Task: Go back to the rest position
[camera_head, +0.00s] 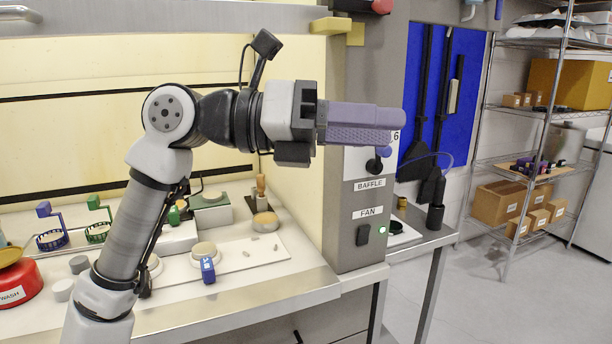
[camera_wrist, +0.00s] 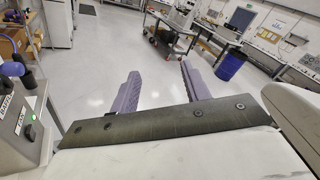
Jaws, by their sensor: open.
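My gripper (camera_head: 402,118) is raised in front of the grey control column, with its purple fingers pointing right in the head view. The gripper is open and empty. In the head view the fingers overlap each other, and they cover part of the column above the BAFFLE label.
The control column (camera_head: 348,255) carries BAFFLE and FAN labels and a black knob (camera_head: 374,165) close below the fingers. A bench (camera_head: 285,285) holds a red WASH container (camera_head: 18,284) and small items. A wire shelf (camera_head: 545,120) stands right.

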